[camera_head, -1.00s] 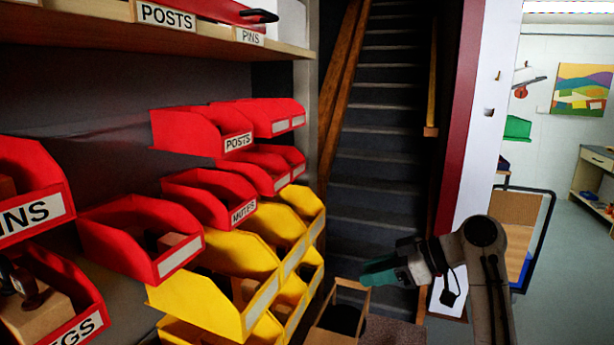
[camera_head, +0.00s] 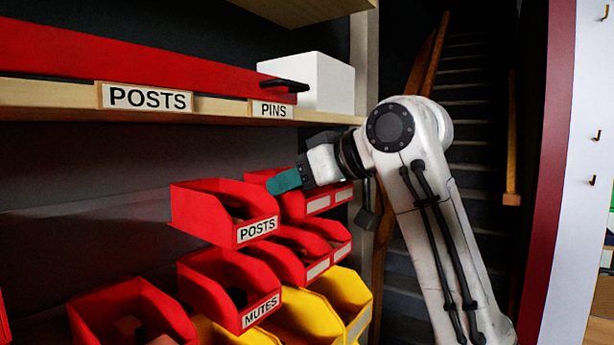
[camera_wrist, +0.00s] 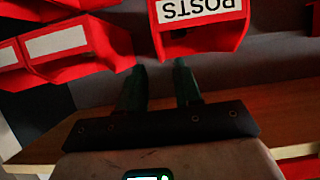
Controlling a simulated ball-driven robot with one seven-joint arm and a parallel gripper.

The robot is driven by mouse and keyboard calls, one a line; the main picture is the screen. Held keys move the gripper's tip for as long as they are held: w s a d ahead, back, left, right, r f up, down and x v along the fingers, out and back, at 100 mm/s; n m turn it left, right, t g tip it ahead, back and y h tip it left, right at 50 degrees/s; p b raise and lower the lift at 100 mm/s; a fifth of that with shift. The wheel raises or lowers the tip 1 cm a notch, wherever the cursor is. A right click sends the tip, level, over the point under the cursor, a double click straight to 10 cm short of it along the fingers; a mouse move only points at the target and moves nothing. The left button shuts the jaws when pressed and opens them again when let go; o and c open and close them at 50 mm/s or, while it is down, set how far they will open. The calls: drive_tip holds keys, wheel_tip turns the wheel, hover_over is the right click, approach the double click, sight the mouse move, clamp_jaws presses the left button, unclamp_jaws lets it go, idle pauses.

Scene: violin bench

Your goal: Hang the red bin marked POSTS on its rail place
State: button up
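The red bin marked POSTS (camera_head: 222,218) hangs in the upper row of bins below the shelf, open top up, with something dark inside. My gripper (camera_head: 284,181) has teal fingers and is just right of and above this bin, in front of a neighbouring red bin. In the wrist view the POSTS bin (camera_wrist: 204,42) appears upside down, just beyond the fingertips. The two fingers of my gripper (camera_wrist: 157,76) are apart with nothing between them. Another POSTS label (camera_head: 150,97) is on the shelf edge above. I cannot make out an empty rail place.
A red MUTES bin (camera_head: 232,290) is below, with yellow bins (camera_head: 345,300) beside it. The wooden shelf (camera_head: 50,95) above carries a PINS label (camera_head: 274,109), a long red object with a black handle and a white box (camera_head: 318,82). A staircase (camera_head: 465,150) is behind my arm.

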sight(255, 197)
drive_tip(key=p+x, duration=0.2)
drive_tip(key=x, duration=0.7)
drive_tip(key=shift+f, duration=0.1)
drive_tip(key=shift+c, duration=0.5)
drive_tip(key=shift+d, duration=0.1)
clamp_jaws()
